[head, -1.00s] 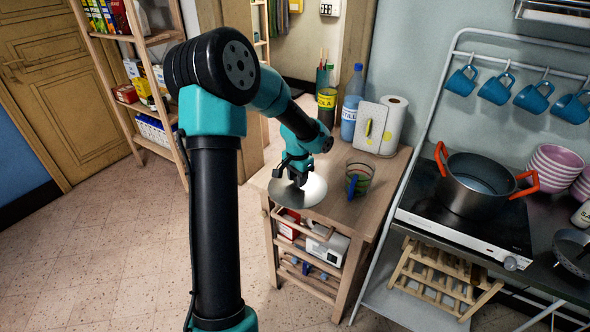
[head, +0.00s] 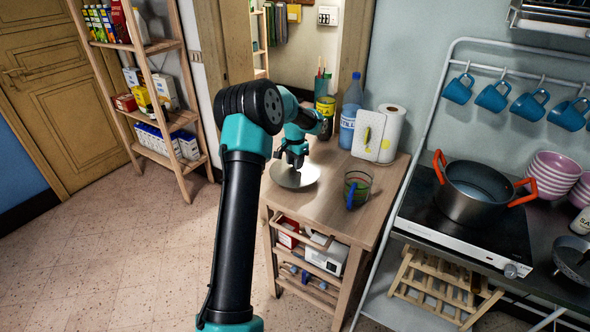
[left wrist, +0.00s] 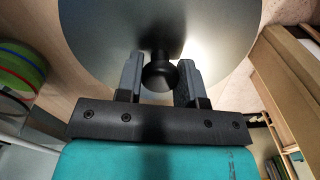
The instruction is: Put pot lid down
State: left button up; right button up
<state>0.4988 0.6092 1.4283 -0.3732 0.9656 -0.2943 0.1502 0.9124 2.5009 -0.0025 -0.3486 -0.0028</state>
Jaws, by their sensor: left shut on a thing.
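The pot lid (head: 294,178) is a round metal disc with a dark knob (left wrist: 159,72). It is at the wooden table (head: 345,226), over its left part; I cannot tell whether it touches the top. My left gripper (head: 293,162) is above the lid and shut on its knob. In the left wrist view the two fingers (left wrist: 158,78) stand either side of the knob, and the disc spreads beyond them. The pot (head: 476,196) with orange handles stands uncovered on the hob (head: 462,235) at the right. My right gripper is not in view.
A green-banded glass mug (head: 357,187) stands right of the lid. The table's front right is bare.

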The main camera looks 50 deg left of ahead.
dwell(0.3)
pick_arm(q)
jog(key=shift+f, duration=1.75)
jog(key=shift+f, duration=0.15)
jog(key=o, duration=1)
notch_tip(320, 180, up, 12)
jog(key=shift+r, duration=0.15)
